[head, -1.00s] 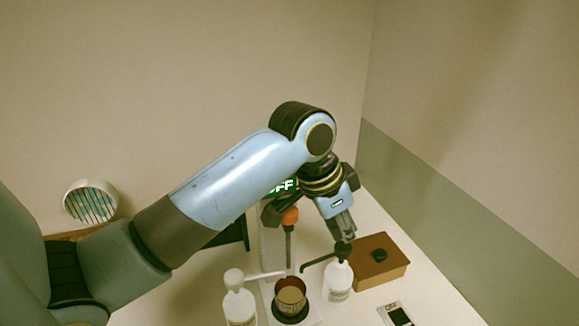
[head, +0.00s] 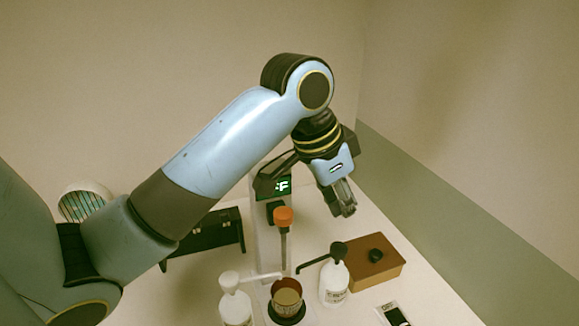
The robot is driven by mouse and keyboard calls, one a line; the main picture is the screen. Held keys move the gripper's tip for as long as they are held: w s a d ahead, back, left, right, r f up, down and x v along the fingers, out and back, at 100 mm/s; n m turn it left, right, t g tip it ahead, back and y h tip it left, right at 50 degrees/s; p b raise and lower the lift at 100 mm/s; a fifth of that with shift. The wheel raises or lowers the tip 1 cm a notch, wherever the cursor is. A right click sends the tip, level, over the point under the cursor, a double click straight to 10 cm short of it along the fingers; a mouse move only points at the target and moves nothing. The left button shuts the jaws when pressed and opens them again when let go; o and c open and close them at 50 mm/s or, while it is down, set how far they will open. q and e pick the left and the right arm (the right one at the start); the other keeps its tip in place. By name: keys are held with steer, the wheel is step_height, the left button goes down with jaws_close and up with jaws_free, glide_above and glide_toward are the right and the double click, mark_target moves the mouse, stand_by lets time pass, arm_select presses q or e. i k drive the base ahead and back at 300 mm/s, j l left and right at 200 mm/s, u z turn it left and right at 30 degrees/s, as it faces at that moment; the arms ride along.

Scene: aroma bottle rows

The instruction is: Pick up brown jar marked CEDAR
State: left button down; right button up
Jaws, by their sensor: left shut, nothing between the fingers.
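A brown jar (head: 287,296) stands on a dark round pad at the bottom middle of the head view, below the orange-topped rod of a stirring device. Its marking is too small to read, so I cannot confirm CEDAR. My left gripper (head: 345,211) is shut and empty. It points down, above the black pump of a white bottle (head: 333,284) to the right of the jar, and is apart from both. My right gripper is not in view.
A white-pump bottle (head: 236,307) stands left of the jar. A brown box (head: 371,272) with a black knob and a small dark-screened device (head: 395,315) are at the right. A black rack (head: 205,236) stands behind. The stirring device (head: 265,228) has a lit display.

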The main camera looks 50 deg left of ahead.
mark_target(287, 294)
steer(key=k+l, duration=0.8)
steer(key=k, duration=0.05)
